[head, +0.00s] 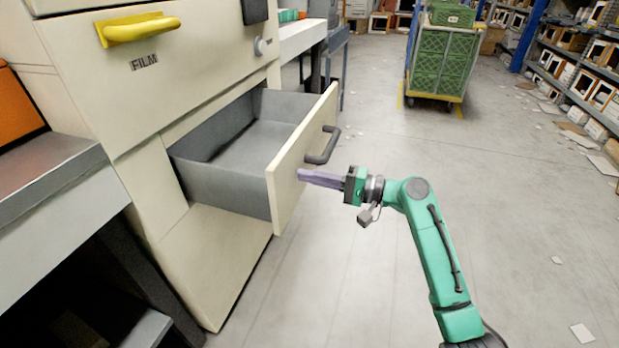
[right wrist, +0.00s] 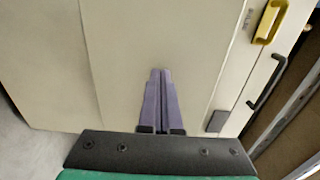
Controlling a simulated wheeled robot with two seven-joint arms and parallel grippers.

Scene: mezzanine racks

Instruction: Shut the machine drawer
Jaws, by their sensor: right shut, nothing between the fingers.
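The machine drawer (head: 293,158) stands pulled out of the cream machine in the head view. Its grey inside looks empty, and its cream front carries a dark bar handle (head: 323,146). My right gripper (head: 301,175) is shut and empty, its purple fingers pointing at the drawer front below the handle. The fingertips are at or very close to the front; I cannot tell whether they touch. In the right wrist view the closed fingers (right wrist: 161,72) point at a cream panel. My left gripper is not in view.
Above the drawer, the machine has a yellow handle (head: 140,29) and a FILM label (head: 144,62). A grey bench (head: 50,185) stands at the left. A cart with green crates (head: 442,60) stands at the back. Shelves line the right. The floor right of the drawer is mostly clear.

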